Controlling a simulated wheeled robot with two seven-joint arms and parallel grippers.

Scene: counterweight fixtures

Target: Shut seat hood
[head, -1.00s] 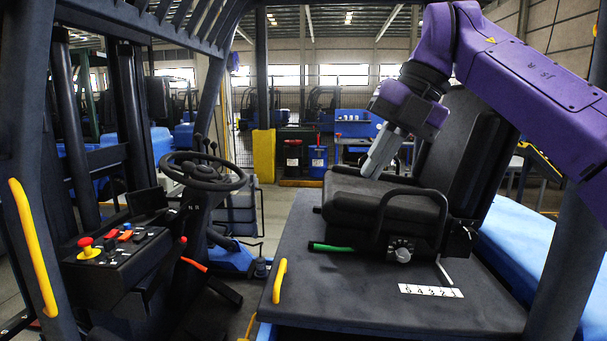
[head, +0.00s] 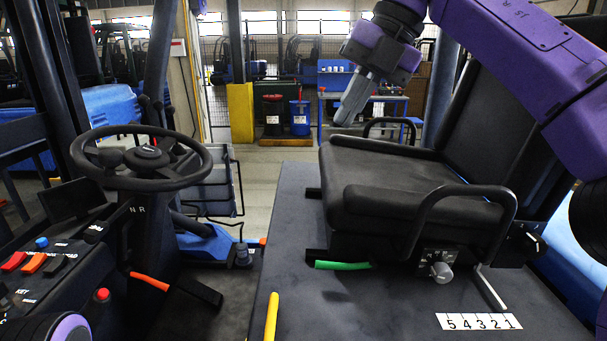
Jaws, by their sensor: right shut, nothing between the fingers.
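The seat hood (head: 292,225) is the dark flat plate under the black seat (head: 400,190), right of the steering column. It looks about level. Its lower edges are out of the frame, so I cannot tell whether a gap is left under it. A yellow grab handle (head: 271,318) is on its left edge. My right gripper (head: 343,117) is shut and empty, pointing down just above the far front corner of the seat cushion. I see no clear contact with the seat. My left gripper is not in view.
The steering wheel (head: 142,158) and a control panel (head: 35,265) stand at the left. The black armrest (head: 460,195), a green lever (head: 342,265) and a grey knob (head: 441,272) are on the seat's near side. A number plate (head: 478,321) lies on the hood.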

